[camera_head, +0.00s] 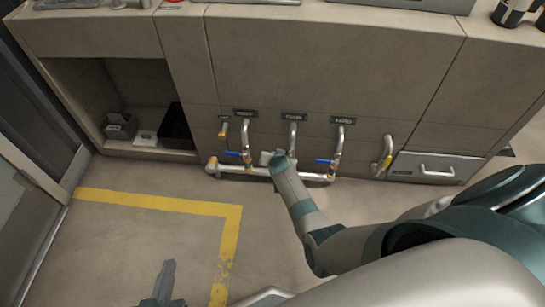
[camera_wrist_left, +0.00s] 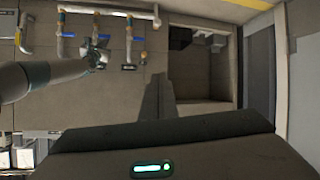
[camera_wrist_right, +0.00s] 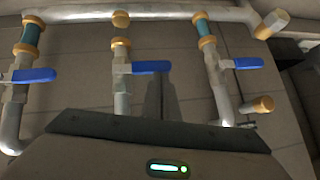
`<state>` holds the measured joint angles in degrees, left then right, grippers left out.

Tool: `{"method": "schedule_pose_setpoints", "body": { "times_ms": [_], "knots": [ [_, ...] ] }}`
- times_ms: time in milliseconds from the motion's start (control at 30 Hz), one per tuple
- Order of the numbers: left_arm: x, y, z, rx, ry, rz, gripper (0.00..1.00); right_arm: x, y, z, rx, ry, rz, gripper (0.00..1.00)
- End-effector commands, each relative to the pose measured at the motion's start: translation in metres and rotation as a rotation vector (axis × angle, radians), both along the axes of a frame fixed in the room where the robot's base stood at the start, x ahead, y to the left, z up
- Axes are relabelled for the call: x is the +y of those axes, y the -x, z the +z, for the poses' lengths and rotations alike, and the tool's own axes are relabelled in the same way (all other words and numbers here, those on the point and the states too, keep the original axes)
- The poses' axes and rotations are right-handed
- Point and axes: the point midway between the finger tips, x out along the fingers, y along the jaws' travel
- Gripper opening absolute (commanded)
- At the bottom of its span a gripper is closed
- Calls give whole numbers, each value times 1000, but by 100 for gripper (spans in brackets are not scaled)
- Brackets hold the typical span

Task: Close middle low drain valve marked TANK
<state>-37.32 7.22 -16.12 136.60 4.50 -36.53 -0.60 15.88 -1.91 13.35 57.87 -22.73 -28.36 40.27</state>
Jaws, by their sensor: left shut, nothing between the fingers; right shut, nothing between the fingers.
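The middle drain pipe (camera_head: 292,138) rises under a small dark label (camera_head: 293,117), too blurred to read surely. Its valve's blue lever (camera_wrist_right: 150,66) lies crosswise to the pipe in the right wrist view; in the head view my right gripper (camera_head: 276,158) hides it. My right gripper (camera_wrist_right: 158,84) is shut and empty, its tip close beside the lever; I cannot tell whether they touch. My left gripper (camera_head: 168,266) is shut and empty, low over the floor, away from the valves. It also shows in the left wrist view (camera_wrist_left: 158,82).
Neighbouring valves have blue levers, left (camera_head: 232,153) and right (camera_head: 323,161), both crosswise to their pipes. A horizontal manifold pipe (camera_head: 240,169) joins them near the floor. A yellow handle (camera_head: 387,152) and a drawer (camera_head: 437,168) are at right. The floor at left is clear.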

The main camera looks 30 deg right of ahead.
Motion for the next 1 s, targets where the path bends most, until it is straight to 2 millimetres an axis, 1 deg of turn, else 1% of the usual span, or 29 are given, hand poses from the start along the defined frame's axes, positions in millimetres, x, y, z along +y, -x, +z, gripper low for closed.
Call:
{"method": "schedule_pose_setpoints", "body": {
  "times_ms": [200, 767, 867, 1000],
  "knots": [
    [-2, -3, 5, -32, 8, 0, 0, 0, -2, -1, -3, -1, 0, 0],
    [-1, -3, 5, -27, 6, -1, 0, 0, -2, 0, -4, -2, 1, 0],
    [0, 0, 1, -1, 0, -1, 0, 0, -3, 2, -4, -2, 1, 0],
    [5, 8, -10, 76, -19, 0, 0, -1, -4, 7, -5, -2, 1, 0]
  ]
}}
